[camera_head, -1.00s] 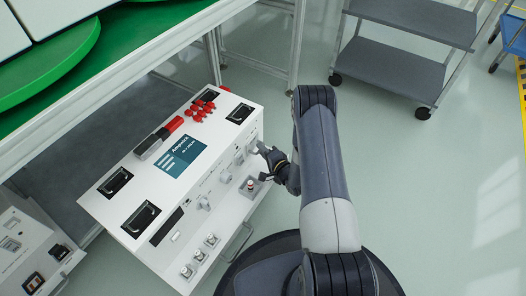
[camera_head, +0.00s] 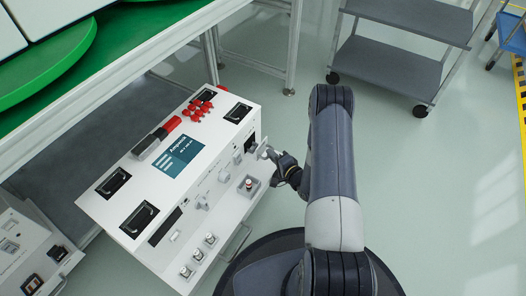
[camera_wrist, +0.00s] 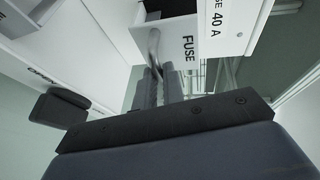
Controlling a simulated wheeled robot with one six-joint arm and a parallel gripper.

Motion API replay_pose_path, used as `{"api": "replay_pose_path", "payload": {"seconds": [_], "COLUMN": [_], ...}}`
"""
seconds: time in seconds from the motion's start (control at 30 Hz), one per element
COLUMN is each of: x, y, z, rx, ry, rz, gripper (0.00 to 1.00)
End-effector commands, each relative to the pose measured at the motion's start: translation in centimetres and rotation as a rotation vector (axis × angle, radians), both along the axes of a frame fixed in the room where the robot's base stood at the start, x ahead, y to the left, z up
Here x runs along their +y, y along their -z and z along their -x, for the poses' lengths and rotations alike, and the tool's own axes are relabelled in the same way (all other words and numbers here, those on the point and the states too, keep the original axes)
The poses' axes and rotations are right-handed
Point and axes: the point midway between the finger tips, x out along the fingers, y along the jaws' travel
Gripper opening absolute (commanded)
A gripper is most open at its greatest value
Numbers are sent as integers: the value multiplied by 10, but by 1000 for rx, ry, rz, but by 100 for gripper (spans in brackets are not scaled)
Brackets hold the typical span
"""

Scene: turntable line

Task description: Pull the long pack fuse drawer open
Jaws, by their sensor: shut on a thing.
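The fuse drawer (camera_wrist: 183,62) shows in the wrist view as a white front marked FUSE, with a dark hollow behind its upper edge. It stands out from the white pack (camera_head: 160,195), whose panel carries a FUSE 40 A label. The drawer's grey bar handle (camera_wrist: 154,42) runs down between the fingers of my gripper (camera_wrist: 157,88), which is shut on it. In the head view my gripper (camera_head: 271,154) is at the pack's right front end, beside a dark patch on the front face. My fingers partly hide the handle, and the full drawer length is hidden.
A second white unit (camera_head: 32,255) stands at the lower left. A green-topped bench (camera_head: 115,50) is behind the pack. A grey shelf cart (camera_head: 395,70) stands at the upper right. The floor right of my arm is clear.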

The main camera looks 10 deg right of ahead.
Motion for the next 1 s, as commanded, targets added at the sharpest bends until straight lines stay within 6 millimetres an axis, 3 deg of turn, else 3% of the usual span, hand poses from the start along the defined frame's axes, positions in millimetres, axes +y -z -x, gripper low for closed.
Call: {"api": "replay_pose_path", "payload": {"seconds": [0.1,0.3,0.77,0.8,1.0], "x": [-21,-44,-51,-51,-51], "y": [1,1,1,1,0], "z": [18,41,51,51,50], "rx": [3,2,1,1,1], "ry": [9,8,4,4,2], "rz": [0,0,0,0,0], "gripper": [0,0,0,10,27]}}
